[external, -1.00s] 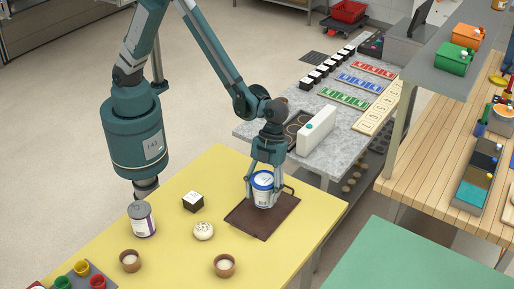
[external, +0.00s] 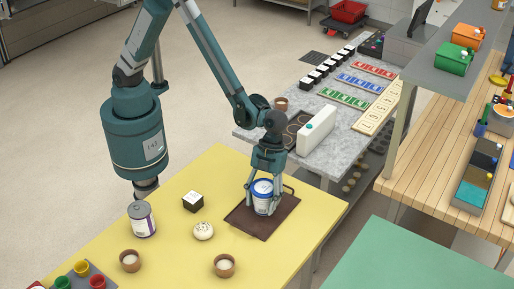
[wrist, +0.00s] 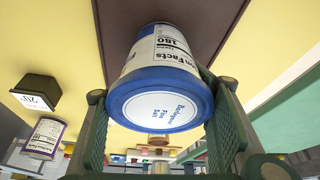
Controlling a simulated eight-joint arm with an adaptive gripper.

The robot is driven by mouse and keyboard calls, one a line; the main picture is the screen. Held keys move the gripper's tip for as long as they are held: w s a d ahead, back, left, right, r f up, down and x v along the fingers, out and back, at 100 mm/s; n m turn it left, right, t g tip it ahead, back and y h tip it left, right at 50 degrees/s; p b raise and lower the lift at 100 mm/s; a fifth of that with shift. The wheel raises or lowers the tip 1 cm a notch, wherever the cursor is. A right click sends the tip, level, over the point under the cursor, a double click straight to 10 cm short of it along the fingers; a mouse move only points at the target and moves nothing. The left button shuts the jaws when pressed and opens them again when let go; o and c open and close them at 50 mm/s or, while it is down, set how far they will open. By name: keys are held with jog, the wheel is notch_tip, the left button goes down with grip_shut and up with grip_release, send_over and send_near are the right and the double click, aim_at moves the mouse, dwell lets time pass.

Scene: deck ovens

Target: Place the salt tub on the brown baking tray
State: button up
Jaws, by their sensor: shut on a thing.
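The tray also shows in the wrist view (wrist: 118,32). My gripper (external: 265,190) points down with its fingers on both sides of the tub, shut on it. In the wrist view my gripper (wrist: 160,125) has one finger pad on each side of the tub.
On the yellow table (external: 185,245) stand a purple-and-white can (external: 142,220), a black-and-white cube (external: 193,201), a pale round bun (external: 203,231) and two small brown bowls (external: 224,266). A grey tray of coloured cups (external: 82,268) is at the front left.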

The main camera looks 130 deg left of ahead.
aim_at(266, 183)
jog(key=shift+f, duration=0.1)
jog(key=o, duration=1.4)
jog(key=shift+o, duration=0.2)
jog(key=shift+p+v, duration=0.4)
jog(key=shift+v, duration=5.75)
jog(key=shift+s, duration=0.1)
